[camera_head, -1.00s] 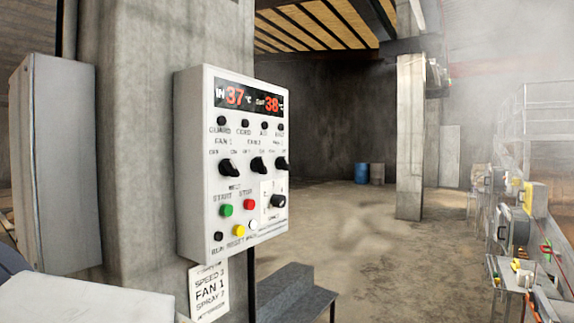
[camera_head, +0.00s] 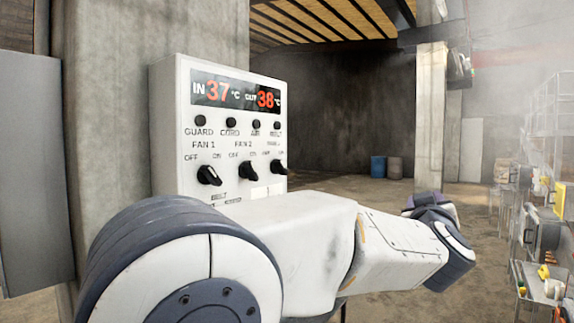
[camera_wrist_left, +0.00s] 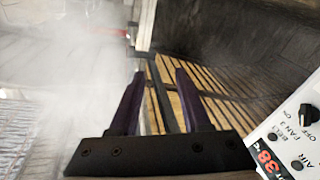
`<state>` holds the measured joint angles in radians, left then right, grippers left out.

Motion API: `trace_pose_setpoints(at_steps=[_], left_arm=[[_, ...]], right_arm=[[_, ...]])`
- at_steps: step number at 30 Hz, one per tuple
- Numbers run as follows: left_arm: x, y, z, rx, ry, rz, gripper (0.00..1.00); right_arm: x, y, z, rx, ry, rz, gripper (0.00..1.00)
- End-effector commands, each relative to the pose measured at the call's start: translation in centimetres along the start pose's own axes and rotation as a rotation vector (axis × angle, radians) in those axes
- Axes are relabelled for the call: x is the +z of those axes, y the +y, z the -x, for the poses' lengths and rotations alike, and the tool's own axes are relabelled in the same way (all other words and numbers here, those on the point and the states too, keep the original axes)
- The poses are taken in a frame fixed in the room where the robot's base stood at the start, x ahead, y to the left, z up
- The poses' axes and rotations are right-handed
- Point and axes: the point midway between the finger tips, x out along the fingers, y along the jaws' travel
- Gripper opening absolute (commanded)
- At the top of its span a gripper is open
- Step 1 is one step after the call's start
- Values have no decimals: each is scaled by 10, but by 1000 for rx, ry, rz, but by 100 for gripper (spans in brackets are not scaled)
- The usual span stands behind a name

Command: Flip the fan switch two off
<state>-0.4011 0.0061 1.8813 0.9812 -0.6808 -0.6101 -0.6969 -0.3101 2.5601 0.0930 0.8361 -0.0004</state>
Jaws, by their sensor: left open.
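The white control panel (camera_head: 170,110) is mounted on a concrete pillar. The black FAN 2 knob (camera_head: 248,172) is the middle of three rotary knobs, with OFF and ON marked above it; which mark it points to is unclear. A corner of the panel (camera_wrist_left: 285,130), tilted, is at that view's lower right, apart from the fingers. My right gripper is not in view.
The FAN 1 knob (camera_head: 208,175) and a third knob (camera_head: 278,168) flank the FAN 2 knob closely. A grey box (camera_head: 35,160) stands at the left. Machinery (camera_head: 545,230) lines the far right. The floor behind the panel is mostly open.

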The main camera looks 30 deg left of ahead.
Motion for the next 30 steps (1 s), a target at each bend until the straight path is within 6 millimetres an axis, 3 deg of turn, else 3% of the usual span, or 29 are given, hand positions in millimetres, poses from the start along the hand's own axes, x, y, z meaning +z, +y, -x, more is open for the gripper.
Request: trace_pose_setpoints(at_steps=[1, 3, 6, 9, 12, 17, 23, 30], left_arm=[[-36, -31, -14, -144, 110, 21, 48], [-75, -78, -17, -363, 243, 41, 48], [-111, -139, 0, -671, 367, 60, 48], [-126, -181, 26, -933, 424, 71, 48], [-130, -204, 50, -1120, 439, 77, 48], [-131, -220, 69, -1261, 438, 79, 48], [-140, -244, 67, -1277, 438, 80, 48], [-152, -286, 56, -1275, 439, 80, 48]], right_arm=[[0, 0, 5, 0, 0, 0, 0], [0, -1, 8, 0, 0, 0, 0], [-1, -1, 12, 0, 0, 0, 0], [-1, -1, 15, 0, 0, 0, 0], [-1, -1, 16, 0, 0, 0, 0], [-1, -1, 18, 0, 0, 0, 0], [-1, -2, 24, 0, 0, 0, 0], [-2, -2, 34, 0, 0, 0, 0]])
